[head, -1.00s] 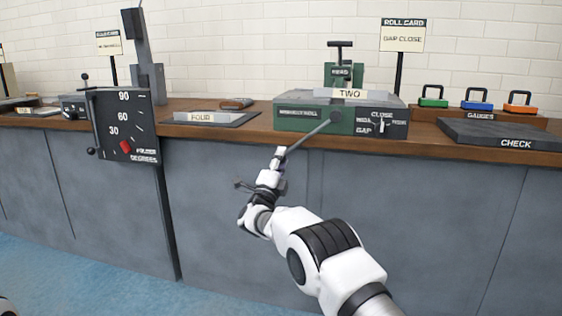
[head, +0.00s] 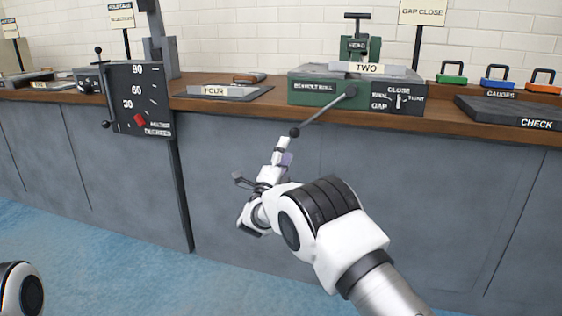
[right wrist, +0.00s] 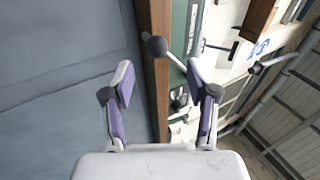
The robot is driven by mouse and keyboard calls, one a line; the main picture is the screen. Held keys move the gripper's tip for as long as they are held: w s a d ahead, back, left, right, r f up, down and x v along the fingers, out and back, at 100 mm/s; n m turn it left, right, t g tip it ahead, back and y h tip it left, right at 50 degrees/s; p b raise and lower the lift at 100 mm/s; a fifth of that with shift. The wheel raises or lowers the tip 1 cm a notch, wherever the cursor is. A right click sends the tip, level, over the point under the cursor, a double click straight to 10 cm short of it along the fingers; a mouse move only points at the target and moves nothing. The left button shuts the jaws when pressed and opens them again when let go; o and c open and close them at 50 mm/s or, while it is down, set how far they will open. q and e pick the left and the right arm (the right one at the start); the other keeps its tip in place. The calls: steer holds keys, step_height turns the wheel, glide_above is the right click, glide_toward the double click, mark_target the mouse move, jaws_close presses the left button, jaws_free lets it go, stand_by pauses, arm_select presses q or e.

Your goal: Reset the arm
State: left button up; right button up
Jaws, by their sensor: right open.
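A grey lever arm (head: 322,112) with a dark ball knob (head: 294,132) slants down and left from the front of a green roll machine (head: 322,93), out past the bench edge. The knob also shows in the right wrist view (right wrist: 155,46), just beyond and between the spread fingertips. My right gripper (head: 263,165) is open and empty, below and left of the knob, and looks apart from it. Its two purple-and-white fingers stand wide apart in the right wrist view (right wrist: 160,85). My left gripper is not in view; only part of my left arm shows at the lower left.
A wooden-topped bench (head: 440,125) with a grey front runs across. An angle dial panel (head: 140,98) hangs at its left. A FOUR plate (head: 222,91), a CHECK block (head: 510,111) and coloured gauges (head: 497,78) lie on top. The blue floor in front is clear.

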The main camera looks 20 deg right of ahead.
steer(key=v, duration=0.4)
steer(key=shift+d, duration=0.1)
